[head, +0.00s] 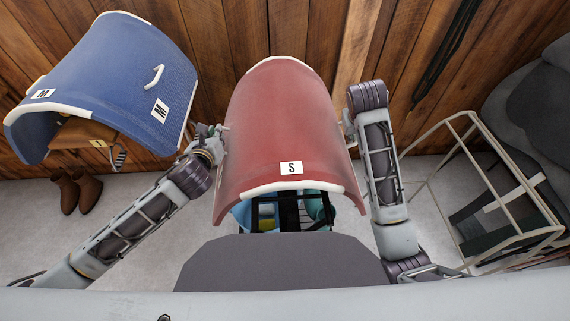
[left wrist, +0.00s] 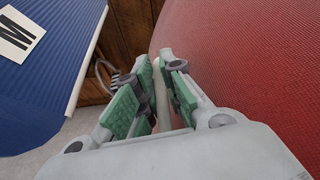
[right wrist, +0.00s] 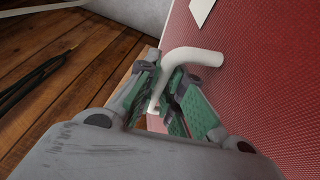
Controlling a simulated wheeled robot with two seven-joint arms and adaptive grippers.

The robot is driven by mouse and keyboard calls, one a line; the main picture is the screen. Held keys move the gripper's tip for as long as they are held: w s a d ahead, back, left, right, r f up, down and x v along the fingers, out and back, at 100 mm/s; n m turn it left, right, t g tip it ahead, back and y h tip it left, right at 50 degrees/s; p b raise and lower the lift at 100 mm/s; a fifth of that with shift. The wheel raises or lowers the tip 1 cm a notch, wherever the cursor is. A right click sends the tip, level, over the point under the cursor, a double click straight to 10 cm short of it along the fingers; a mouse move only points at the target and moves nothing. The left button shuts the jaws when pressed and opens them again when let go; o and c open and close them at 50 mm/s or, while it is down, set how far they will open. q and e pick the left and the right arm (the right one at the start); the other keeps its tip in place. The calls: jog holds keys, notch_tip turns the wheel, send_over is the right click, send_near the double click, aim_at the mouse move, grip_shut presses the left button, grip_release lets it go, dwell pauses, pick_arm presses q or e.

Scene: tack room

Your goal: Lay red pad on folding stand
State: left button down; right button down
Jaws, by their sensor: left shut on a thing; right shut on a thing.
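The red pad (head: 285,120), a curved shell with white trim and an "S" label, hangs in front of me in the head view. My left gripper (head: 217,136) is shut on a white handle (left wrist: 161,95) at the pad's left side. My right gripper (head: 346,120) is shut on the white handle (right wrist: 190,57) at its right side. The pad's weave also fills the right of both wrist views. A beige tubular frame (head: 466,150), which looks like the folding stand, stands on the floor at the right, with nothing laid over its top.
A blue pad (head: 120,75) marked "M" sits on a wooden-topped rack at the left, close to my left gripper. Brown boots (head: 77,190) stand below it. A container with coloured items (head: 290,212) shows under the red pad's edge. A plank wall (head: 235,40) closes the back.

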pick_arm(q)
jog(key=shift+f, duration=0.15)
pick_arm(e)
jog(key=shift+f, duration=0.2)
pick_arm(q)
jog(key=c, duration=1.5)
grip_release()
pick_arm(e)
jog(key=c, duration=1.5)
grip_release()
jog(key=shift+c, duration=0.2)
pick_arm(q)
jog(key=o, duration=0.7)
pick_arm(e)
jog(key=shift+a, duration=0.1)
pick_arm(q)
jog(key=shift+o, duration=0.3)
jog(key=shift+s, duration=0.1)
jog(key=shift+d, duration=0.15)
pick_arm(e)
jog(key=shift+a, duration=0.1)
jog(key=shift+r, duration=0.2)
